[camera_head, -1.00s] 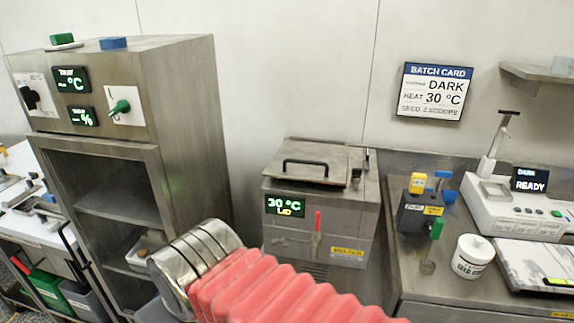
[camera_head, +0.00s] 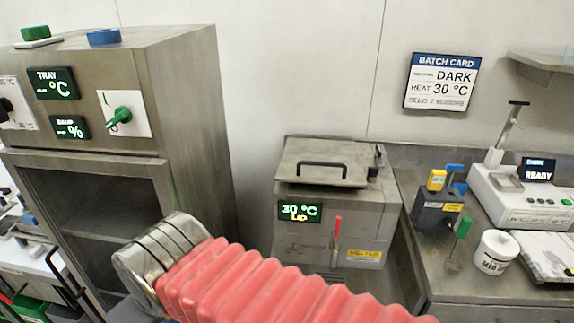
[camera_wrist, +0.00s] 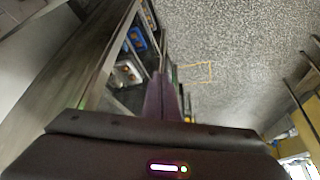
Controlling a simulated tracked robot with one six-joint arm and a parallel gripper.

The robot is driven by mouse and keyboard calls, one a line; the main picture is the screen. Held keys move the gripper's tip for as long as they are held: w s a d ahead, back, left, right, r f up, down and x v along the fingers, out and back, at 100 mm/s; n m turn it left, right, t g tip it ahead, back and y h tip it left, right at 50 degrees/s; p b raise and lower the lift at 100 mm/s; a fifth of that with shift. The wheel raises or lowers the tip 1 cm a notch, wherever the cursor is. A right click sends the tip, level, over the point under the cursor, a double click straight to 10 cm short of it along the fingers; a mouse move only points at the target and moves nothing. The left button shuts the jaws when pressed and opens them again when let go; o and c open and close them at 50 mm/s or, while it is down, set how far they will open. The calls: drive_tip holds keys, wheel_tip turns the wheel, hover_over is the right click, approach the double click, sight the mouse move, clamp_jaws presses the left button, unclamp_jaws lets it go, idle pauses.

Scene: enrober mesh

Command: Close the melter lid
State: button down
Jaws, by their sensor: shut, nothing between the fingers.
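The melter (camera_head: 308,240) is a steel box against the back wall in the head view, with a display (camera_head: 300,210) reading 30 °C and LID. Its steel lid (camera_head: 327,174), with a black bar handle (camera_head: 322,164), lies low over the top, close to flat; I cannot tell whether a small gap is left under its front edge. A red lever stands on the melter's front. My gripper (camera_wrist: 168,95) shows in the wrist view, its dark fingers together and empty, above the floor and away from the lid. The head view shows only my arm, low in front of the melter.
A tall steel cabinet (camera_head: 195,120) stands left of the melter. A counter (camera_head: 480,285) on the right holds a dark block with coloured handles (camera_head: 437,208), a white tub (camera_head: 495,252) and a white machine (camera_head: 520,200). The wrist view shows speckled floor and crates (camera_wrist: 128,74) beside steel panels.

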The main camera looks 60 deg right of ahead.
drive_tip(key=shift+w+d, duration=0.15)
drive_tip(key=shift+w, duration=0.05)
drive_tip(key=w+d+r+m+g+h, duration=0.1)
drive_tip(key=w+d+r+m, duration=0.15)
drive_tip(key=d, duration=0.55)
drive_tip(key=w+d+r+m+g+h, duration=0.1)
drive_tip(key=d+m, duration=0.2)
drive_tip(key=d, duration=0.5)
drive_tip(key=w+d+r+m+g, duration=0.1)
drive_tip(key=d+m, duration=0.1)
drive_tip(key=d, duration=0.7)
drive_tip(key=s+d+r+m, duration=0.1)
drive_tip(key=d+r, duration=0.2)
drive_tip(key=d, duration=0.4)
drive_tip(key=s+d+r+m+g, duration=0.1)
drive_tip(key=s+d+r+m, duration=0.1)
drive_tip(key=d+r, duration=0.2)
drive_tip(key=s+d+r+m, duration=0.2)
drive_tip(key=d+r, duration=0.2)
drive_tip(key=d, duration=0.5)
drive_tip(key=shift+s+d+r+h, duration=0.25)
drive_tip(key=shift+d+h, duration=0.05)
drive_tip(key=shift+d, duration=0.05)
